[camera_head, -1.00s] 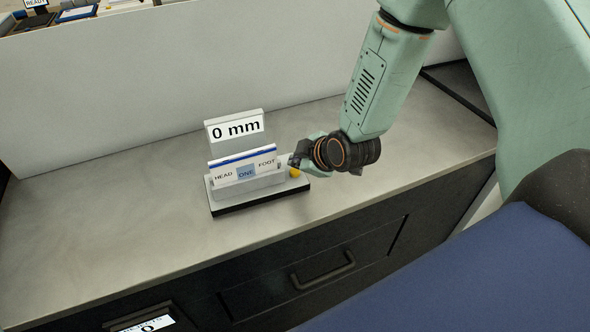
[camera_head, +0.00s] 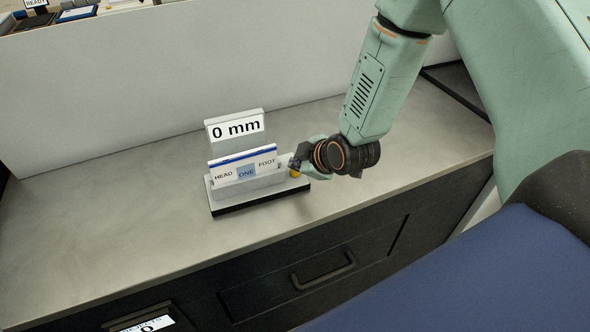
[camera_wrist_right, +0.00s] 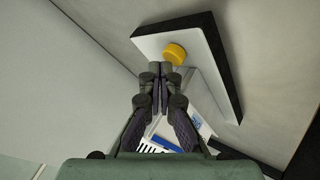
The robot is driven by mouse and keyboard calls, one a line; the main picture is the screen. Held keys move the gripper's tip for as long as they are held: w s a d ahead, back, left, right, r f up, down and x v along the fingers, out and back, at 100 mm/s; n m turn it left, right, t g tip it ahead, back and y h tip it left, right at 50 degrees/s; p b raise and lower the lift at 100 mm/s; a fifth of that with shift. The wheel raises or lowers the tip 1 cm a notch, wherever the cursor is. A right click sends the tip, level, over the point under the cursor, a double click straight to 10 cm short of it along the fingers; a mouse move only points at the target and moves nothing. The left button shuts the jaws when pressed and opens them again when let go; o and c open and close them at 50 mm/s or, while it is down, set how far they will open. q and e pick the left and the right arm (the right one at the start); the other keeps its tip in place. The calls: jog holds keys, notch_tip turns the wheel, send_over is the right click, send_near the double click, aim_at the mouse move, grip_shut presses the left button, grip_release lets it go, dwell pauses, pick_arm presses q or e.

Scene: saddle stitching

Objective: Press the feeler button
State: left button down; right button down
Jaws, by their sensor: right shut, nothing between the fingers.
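The feeler device (camera_head: 262,198) stands on the grey counter, with a white base on a black foot and an upright display (camera_head: 236,127) reading "0 mm". A booklet-like piece (camera_head: 243,167) marked HEAD, ONE and FOOT stands on it. The yellow button (camera_head: 295,174) is at the base's right end, partly hidden by my right gripper (camera_head: 293,163). In the right wrist view the yellow button (camera_wrist_right: 175,54) shows just beyond the fingertips (camera_wrist_right: 158,70), which are shut and empty. I cannot tell whether they touch it. My left gripper is not in view.
The grey counter (camera_head: 100,220) is clear around the device. A pale upright panel (camera_head: 110,85) runs behind it. Drawers with a handle (camera_head: 323,272) are below the front edge, and a small screen (camera_head: 150,325) shows at bottom left.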

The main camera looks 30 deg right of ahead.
aim_at(297, 172)
jog(key=shift+f+b, duration=0.3)
jog(key=shift+f, duration=0.25)
dwell(0.5)
jog(key=shift+s, duration=0.1)
jog(key=shift+r+p, duration=0.95)
jog(key=shift+r, duration=0.05)
jog(key=shift+r+p, duration=0.85)
notch_tip(297, 172, up, 4)
jog(key=p, duration=0.3)
jog(key=shift+f, duration=0.35)
